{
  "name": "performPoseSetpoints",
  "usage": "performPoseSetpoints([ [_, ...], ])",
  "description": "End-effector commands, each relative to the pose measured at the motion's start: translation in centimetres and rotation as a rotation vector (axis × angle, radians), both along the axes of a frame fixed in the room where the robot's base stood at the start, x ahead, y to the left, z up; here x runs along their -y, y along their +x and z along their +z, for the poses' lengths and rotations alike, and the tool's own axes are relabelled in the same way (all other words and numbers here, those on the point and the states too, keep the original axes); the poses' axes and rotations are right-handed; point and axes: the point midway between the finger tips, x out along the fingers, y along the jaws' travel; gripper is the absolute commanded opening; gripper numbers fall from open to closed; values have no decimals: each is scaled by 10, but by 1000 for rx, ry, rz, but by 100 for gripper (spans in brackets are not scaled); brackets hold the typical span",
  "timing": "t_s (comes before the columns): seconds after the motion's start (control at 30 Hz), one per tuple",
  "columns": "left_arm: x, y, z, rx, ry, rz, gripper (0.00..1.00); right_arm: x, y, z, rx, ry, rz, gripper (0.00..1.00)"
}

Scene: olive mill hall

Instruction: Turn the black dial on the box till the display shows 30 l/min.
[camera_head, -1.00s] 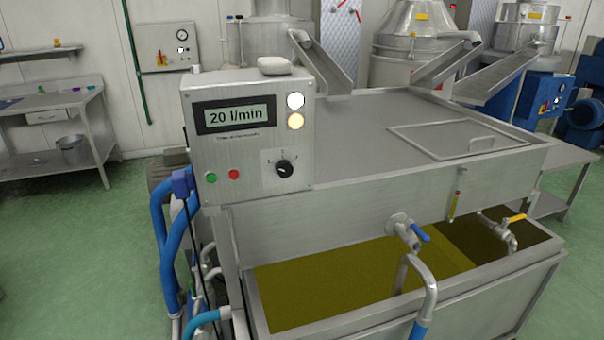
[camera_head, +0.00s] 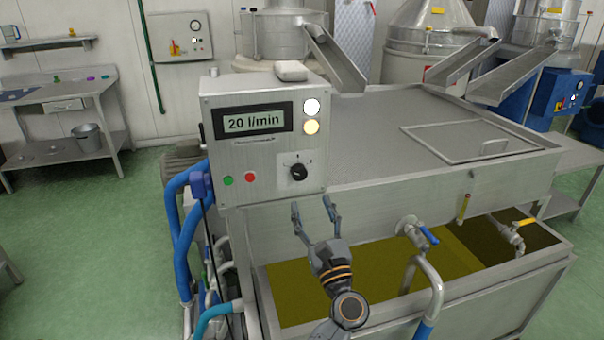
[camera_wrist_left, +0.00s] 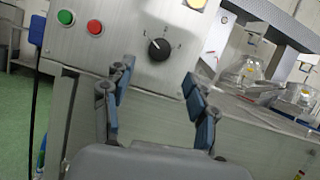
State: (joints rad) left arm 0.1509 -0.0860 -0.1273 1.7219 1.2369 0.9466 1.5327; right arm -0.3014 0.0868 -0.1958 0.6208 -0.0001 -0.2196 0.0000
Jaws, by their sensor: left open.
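The steel control box (camera_head: 262,150) stands at the left end of the steel tank. Its display (camera_head: 253,121) reads 20 l/min. The black dial (camera_head: 298,172) sits at the lower right of the box front, with a white pointer mark. In the left wrist view the dial (camera_wrist_left: 158,49) is ahead, above and between the fingers. My left gripper (camera_head: 314,206) is open and empty, just below the dial and apart from it. It also shows in the left wrist view (camera_wrist_left: 155,86), with blue-grey pads. My right gripper is out of view.
A green button (camera_head: 227,180) and a red button (camera_head: 249,176) sit left of the dial. Two round lamps are beside the display. A blue-handled valve (camera_head: 418,232) projects to the right of my gripper.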

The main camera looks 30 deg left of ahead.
Motion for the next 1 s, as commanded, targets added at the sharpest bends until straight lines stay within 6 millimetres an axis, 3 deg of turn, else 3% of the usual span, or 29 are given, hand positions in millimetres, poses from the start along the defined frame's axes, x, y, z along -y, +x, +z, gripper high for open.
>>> performPoseSetpoints([
  [0.1, -20, 16, 16, 1, 4, 1, 58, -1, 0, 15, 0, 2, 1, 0],
  [0.4, -54, 44, 31, -3, 4, 0, 58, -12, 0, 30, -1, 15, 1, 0],
  [0.83, -61, 50, 32, -3, 2, -1, 58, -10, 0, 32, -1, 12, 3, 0],
  [1.0, -61, 50, 32, -3, 2, -1, 25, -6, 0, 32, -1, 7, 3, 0],
])
